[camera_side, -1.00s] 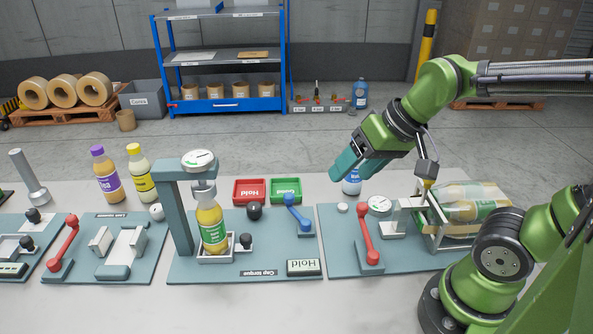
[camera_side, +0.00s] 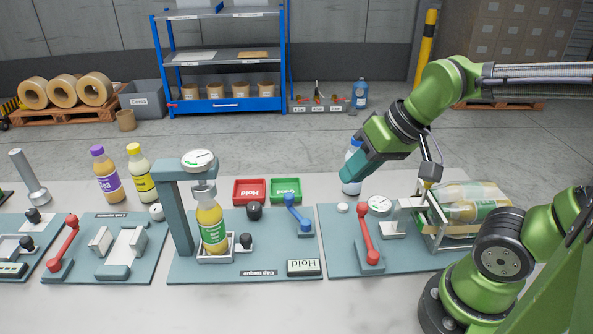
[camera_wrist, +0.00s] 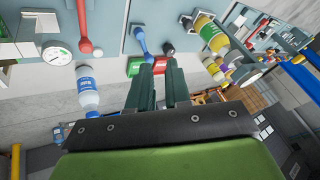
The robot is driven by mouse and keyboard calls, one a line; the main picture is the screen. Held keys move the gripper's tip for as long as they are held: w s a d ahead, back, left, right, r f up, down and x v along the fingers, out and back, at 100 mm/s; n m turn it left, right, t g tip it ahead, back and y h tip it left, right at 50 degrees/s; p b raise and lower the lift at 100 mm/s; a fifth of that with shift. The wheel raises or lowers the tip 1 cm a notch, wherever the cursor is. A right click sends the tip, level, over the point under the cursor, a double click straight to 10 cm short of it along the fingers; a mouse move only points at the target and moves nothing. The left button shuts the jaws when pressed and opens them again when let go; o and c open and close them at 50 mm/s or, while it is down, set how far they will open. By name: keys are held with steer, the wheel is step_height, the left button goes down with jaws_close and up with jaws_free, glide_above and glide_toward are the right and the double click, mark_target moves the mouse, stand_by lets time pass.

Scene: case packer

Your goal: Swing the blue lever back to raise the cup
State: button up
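The blue lever (camera_side: 298,214) stands at the right of the cap torque plate, its arm sloping up and back to the left. It also shows in the wrist view (camera_wrist: 140,38), beyond my fingertips. The metal cup (camera_side: 203,189) hangs under the dial post and is down over the top of an orange bottle (camera_side: 212,228) with a green label. My gripper (camera_side: 348,178) is in the air to the right of the blue lever, apart from it. In the wrist view its two fingers (camera_wrist: 158,65) have an empty gap between them.
A red lever (camera_side: 367,238) stands on the plate to the right. A blue-labelled bottle (camera_side: 354,165) is close behind my gripper in the side view. Red (camera_side: 249,191) and green (camera_side: 286,189) trays lie behind the blue lever, with a black knob (camera_side: 254,211) to its left.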

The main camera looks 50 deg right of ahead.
steer(key=w+n+g, duration=0.1)
steer(key=w, duration=0.2)
steer(key=w+a+f+n+g, duration=0.1)
steer(key=w+n, duration=0.1)
steer(key=w, duration=0.1)
steer(key=w+f+n+g+h, duration=0.1)
steer(key=w, duration=0.2)
steer(key=shift+w+a+n+g, duration=0.25)
steer(key=shift+a+n+g, duration=0.05)
steer(key=shift+a, duration=0.1)
jaws_close()
steer(key=w+a+f+n+g+h, duration=0.1)
steer(key=w+f+n+g+h, duration=0.3)
steer(key=w+n, duration=0.8)
steer(key=shift+w+f+h, duration=0.35)
steer(key=shift+w+h, duration=0.05)
steer(key=shift+w, duration=0.2)
steer(key=x, duration=1)
steer(key=shift+a, duration=0.1)
